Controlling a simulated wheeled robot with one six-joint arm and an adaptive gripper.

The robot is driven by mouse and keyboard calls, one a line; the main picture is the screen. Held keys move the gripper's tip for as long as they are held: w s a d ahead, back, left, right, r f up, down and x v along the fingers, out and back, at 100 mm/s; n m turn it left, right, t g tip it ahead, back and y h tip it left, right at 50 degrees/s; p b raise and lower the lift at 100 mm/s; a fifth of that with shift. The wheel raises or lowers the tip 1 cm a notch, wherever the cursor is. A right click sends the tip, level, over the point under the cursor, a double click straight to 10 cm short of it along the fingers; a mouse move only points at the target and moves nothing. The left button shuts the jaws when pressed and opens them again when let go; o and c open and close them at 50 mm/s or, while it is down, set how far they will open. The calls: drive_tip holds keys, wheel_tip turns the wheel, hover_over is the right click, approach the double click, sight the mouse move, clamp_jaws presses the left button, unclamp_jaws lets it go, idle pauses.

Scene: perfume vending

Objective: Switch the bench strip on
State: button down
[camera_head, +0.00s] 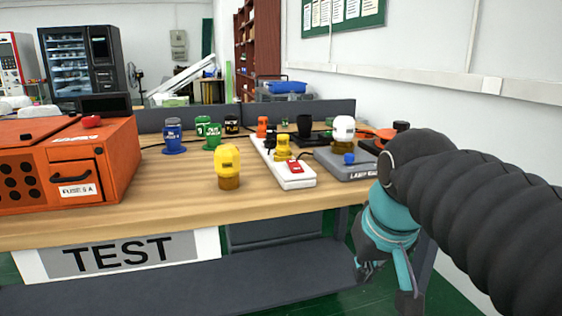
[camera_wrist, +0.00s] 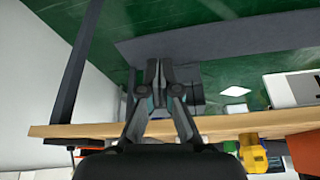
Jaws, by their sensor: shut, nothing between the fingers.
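The bench strip (camera_head: 299,181) is a white power strip lying on the wooden bench, running away from the front edge. A red switch (camera_head: 296,167) sits at its near end; I cannot tell its position. A yellow plug (camera_head: 283,147) stands on the strip, with an orange one (camera_head: 262,127) farther back. My gripper (camera_head: 384,282) hangs right of the strip and lower than the bench top, apart from it. In the wrist view my gripper (camera_wrist: 153,68) has its fingertips together with nothing between them. The strip cannot be made out there.
A grey lamp base (camera_head: 350,168) with a white top stands right of the strip. A loose yellow plug (camera_head: 228,165) stands to its left, with blue and green ones beyond. An orange fuse box (camera_head: 70,165) fills the bench's left. The bench edge (camera_wrist: 90,131) crosses the wrist view.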

drive_tip(key=s+d+f, duration=0.1)
drive_tip(key=s+f, duration=0.2)
drive_tip(key=f, duration=0.2)
drive_tip(key=s+d+f+m+t, duration=0.1)
drive_tip(key=s+f, duration=0.3)
drive_tip(key=f, duration=0.2)
drive_tip(key=shift+d+f, duration=0.25)
drive_tip(key=shift+d, duration=0.1)
drive_tip(key=shift+s, duration=0.1)
